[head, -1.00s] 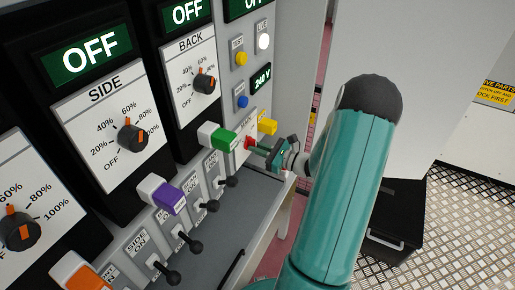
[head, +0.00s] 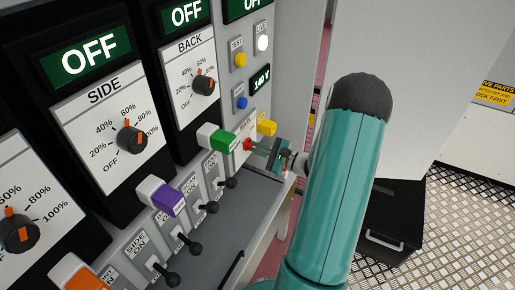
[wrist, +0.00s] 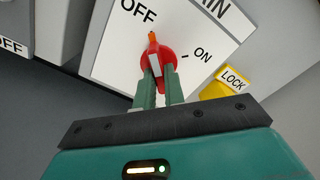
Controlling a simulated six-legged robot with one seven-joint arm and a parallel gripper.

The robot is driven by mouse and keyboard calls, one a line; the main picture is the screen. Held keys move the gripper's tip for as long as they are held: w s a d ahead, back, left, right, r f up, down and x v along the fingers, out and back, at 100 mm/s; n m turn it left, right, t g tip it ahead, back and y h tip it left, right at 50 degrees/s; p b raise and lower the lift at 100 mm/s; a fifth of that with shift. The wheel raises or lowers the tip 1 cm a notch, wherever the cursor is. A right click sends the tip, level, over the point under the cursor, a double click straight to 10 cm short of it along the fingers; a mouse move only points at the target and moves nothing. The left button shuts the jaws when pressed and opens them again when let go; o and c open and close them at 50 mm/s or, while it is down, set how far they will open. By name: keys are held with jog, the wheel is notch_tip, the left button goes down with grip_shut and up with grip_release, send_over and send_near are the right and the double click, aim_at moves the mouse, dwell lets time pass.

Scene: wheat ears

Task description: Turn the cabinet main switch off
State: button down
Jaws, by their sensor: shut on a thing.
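The main switch is a red rotary knob (wrist: 157,62) on a white plate with OFF and ON marks in the wrist view. Its orange-tipped end points up toward the OFF mark, away from ON. My gripper (wrist: 160,85) is shut on the knob, with one green finger on each side of its grip. In the head view the red knob (head: 247,144) shows small at the right end of the panel, with my gripper (head: 268,152) reaching it from the right. The fingers hide part of the knob.
A yellow LOCK piece (wrist: 228,80) sits close to the right of the knob. A green block (head: 217,137) and a row of black-knobbed levers (head: 211,206) are to the left. The voltage display (head: 261,79) seems to read 140 V. A black box (head: 390,240) stands on the floor.

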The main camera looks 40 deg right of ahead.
dwell(0.4)
jog(key=c, duration=1.5)
grip_release()
jog(key=v, duration=1.4)
jog(key=shift+a+r, duration=0.1)
